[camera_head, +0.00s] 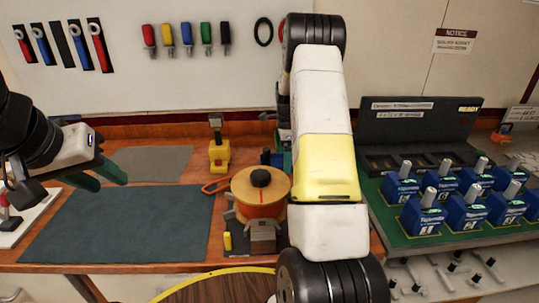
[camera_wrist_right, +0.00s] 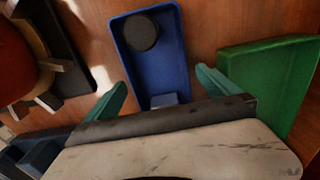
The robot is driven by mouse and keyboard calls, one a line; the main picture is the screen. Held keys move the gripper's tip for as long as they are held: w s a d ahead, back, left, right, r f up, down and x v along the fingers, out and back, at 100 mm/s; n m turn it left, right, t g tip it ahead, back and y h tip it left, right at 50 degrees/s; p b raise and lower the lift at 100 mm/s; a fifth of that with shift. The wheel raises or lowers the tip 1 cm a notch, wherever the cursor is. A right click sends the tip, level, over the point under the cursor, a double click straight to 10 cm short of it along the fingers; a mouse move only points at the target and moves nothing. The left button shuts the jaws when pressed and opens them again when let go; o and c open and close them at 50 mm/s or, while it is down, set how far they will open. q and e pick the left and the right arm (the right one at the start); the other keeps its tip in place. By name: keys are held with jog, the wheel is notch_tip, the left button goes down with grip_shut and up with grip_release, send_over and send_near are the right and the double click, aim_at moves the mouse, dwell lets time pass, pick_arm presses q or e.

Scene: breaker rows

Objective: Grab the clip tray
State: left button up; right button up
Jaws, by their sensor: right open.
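A blue tray (camera_wrist_right: 178,70) lies on the wooden bench in the right wrist view, with a dark round piece (camera_wrist_right: 141,33) and a small blue block in it. I cannot tell for sure that it is the clip tray. My right gripper (camera_wrist_right: 161,79) is open, its teal fingers on either side of the blue tray's near part, with no visible grip.
A green tray (camera_wrist_right: 262,75) stands right of the blue one. An orange spool (camera_head: 262,190) stands left of my right arm. Blue breakers (camera_head: 420,217) stand in rows at right. A dark mat (camera_head: 120,222) is clear at left.

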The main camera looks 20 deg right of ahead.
jog(key=shift+f, duration=0.3)
jog(key=shift+r, duration=0.1)
jog(key=c, duration=1.8)
